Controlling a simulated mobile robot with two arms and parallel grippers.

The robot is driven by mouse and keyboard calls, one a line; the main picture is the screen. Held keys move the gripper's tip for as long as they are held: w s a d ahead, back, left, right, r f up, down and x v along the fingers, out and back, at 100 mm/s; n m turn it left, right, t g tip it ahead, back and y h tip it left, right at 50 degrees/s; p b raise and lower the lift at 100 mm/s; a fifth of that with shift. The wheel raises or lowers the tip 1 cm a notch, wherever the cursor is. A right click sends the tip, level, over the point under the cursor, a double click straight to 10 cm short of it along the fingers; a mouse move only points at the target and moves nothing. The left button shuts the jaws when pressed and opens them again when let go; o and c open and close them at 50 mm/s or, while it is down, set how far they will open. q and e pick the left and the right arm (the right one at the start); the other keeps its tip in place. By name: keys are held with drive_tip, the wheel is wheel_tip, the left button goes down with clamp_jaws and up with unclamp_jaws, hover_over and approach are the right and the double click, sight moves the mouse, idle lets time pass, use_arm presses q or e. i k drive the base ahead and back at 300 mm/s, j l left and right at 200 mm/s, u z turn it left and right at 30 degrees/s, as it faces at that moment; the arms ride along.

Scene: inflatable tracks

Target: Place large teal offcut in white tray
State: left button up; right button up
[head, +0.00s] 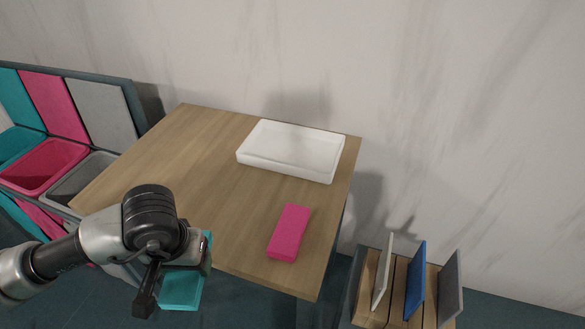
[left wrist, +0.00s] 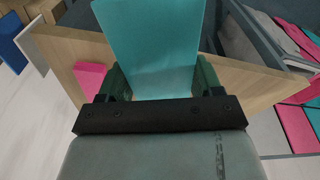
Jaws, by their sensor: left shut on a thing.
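A large teal offcut (head: 183,289) is held by my left gripper (head: 176,268) near the front edge of the wooden table, low in the head view. In the left wrist view the teal offcut (left wrist: 155,45) stands between the two green fingers of my left gripper (left wrist: 162,82), which is shut on it. The arm hides part of the offcut in the head view. The white tray (head: 262,171) lies at the back right of the table. It looks empty. My right gripper is in neither view.
A pink block (head: 288,232) lies on the wooden table (head: 170,150) in front of the tray. The table's left and middle are clear. Teal, pink (head: 45,165) and grey bins stand at the left. A slotted wooden rack (head: 398,290) with upright panels stands at the lower right.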

sight(292, 152)
drive_tip(key=k+z, duration=0.1)
drive_tip(key=z, duration=0.75)
drive_tip(key=k+l+z, duration=0.1)
drive_tip(key=z, duration=0.3)
drive_tip(key=j+z, duration=0.3)
drive_tip(key=j, duration=0.95)
drive_tip(key=j+z, duration=0.3)
drive_tip(key=j, duration=0.95)
